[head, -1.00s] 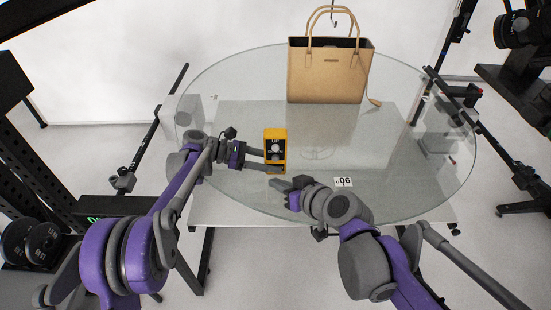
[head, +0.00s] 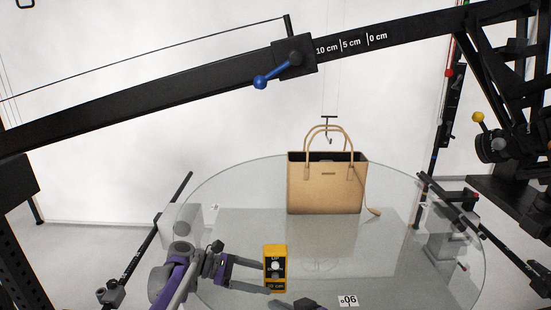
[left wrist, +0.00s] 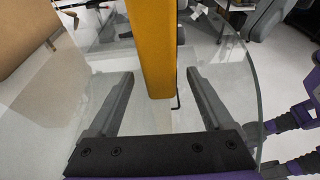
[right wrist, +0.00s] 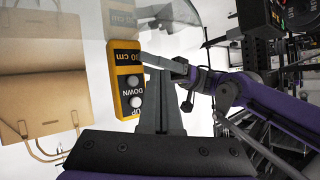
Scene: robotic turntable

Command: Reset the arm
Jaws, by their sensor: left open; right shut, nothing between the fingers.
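A black arm (head: 180,88) slants across the top of the head view, with a slider block (head: 295,57), a blue-tipped lever (head: 262,82) and marks reading 10, 5 and 0 cm. A yellow control box (head: 275,256) with UP and DOWN buttons is at the lower middle. My left gripper (head: 264,277) is open with its fingers to either side of the box; the left wrist view shows gaps beside the box (left wrist: 155,50). My right gripper (right wrist: 157,95) is shut and empty, close to the box's button face (right wrist: 127,80); it is mostly cut off in the head view.
A tan handbag (head: 325,190) stands on the round glass turntable (head: 400,250), under a hanging hook (head: 329,130). A label reading 06 (head: 348,301) lies at the front. Black stand gear (head: 500,140) is at right. The glass between box and bag is clear.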

